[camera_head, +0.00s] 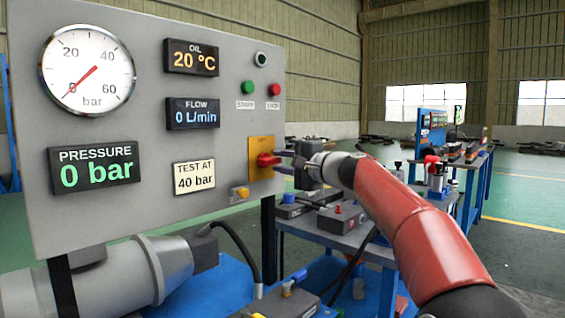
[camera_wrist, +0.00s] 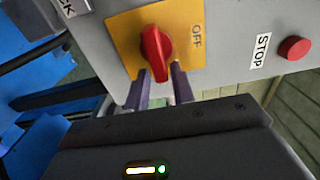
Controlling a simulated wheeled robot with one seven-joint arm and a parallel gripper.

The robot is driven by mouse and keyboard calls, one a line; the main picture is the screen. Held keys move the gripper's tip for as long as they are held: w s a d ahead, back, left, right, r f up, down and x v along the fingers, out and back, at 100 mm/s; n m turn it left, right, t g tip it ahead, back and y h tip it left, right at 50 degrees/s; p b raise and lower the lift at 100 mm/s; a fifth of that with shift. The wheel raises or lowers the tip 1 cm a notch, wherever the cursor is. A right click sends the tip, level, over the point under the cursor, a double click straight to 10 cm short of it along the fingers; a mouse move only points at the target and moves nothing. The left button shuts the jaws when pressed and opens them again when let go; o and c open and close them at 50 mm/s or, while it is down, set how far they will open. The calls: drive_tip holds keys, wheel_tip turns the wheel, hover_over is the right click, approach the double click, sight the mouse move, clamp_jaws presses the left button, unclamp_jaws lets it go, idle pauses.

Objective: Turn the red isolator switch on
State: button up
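The red isolator switch (camera_head: 265,160) is a knob on a yellow plate (camera_head: 261,145) at the lower right of the grey panel. In the wrist view the red knob (camera_wrist: 152,48) sits on its yellow plate (camera_wrist: 186,20), with the word OFF beside it. My gripper (camera_head: 283,161) reaches the switch from the right. In the wrist view its two dark fingers (camera_wrist: 160,72) are spread, with the knob's near end between or just ahead of their tips. A gap shows between the fingers; contact with the knob cannot be told.
The panel (camera_head: 130,205) carries a gauge (camera_head: 88,70) near zero and a pressure display (camera_head: 95,163) reading 0 bar. Green (camera_head: 248,87) and red (camera_head: 274,89) buttons sit above the switch. A small yellow part (camera_head: 240,192) juts out below left. A bench (camera_head: 335,238) stands behind.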

drive_tip(key=shift+o, duration=0.9)
drive_tip(key=b+v, duration=0.2)
drive_tip(key=v, duration=0.5)
drive_tip(key=shift+s+d+b, duration=0.3)
drive_tip(key=shift+b, duration=0.05)
drive_tip(key=shift+r, duration=0.1)
